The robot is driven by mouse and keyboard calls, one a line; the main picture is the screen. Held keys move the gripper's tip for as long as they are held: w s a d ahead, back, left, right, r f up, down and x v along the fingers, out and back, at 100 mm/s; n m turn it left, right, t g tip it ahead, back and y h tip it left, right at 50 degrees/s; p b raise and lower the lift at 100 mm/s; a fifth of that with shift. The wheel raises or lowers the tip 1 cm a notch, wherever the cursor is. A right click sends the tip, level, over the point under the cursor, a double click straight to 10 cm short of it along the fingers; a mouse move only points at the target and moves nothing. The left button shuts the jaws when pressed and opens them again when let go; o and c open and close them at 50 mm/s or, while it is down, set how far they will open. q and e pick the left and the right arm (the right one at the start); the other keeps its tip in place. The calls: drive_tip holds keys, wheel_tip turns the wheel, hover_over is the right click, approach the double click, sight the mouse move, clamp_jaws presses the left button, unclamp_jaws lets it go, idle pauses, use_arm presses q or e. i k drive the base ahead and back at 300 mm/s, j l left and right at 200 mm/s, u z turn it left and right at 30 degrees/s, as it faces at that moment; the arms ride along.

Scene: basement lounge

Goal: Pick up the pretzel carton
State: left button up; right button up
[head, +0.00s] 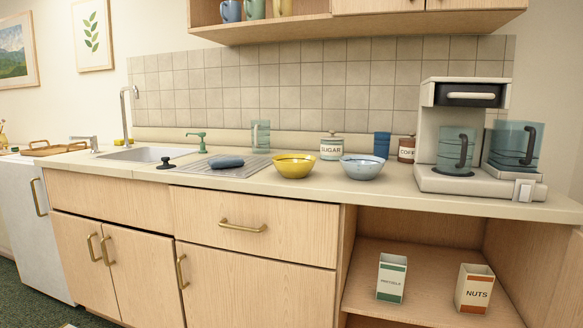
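The pretzel carton (391,279) is a small white box with green bands and a label that reads as pretzels. It stands upright on the open wooden shelf (420,258) below the counter, at the lower right of the head view. Neither of my grippers shows in the head view.
A nuts carton (474,289) with orange bands stands to the right on the same shelf. Above, the counter (410,194) holds a yellow bowl (294,166), a blue bowl (362,167) and a coffee maker (465,186). Closed drawers (290,232) are left of the shelf.

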sight(392, 268)
drive_tip(key=i+j+z, duration=0.2)
drive_tip(key=z, duration=0.3)
drive_tip(key=i+j+z, duration=0.25)
drive_tip(key=z, duration=0.25)
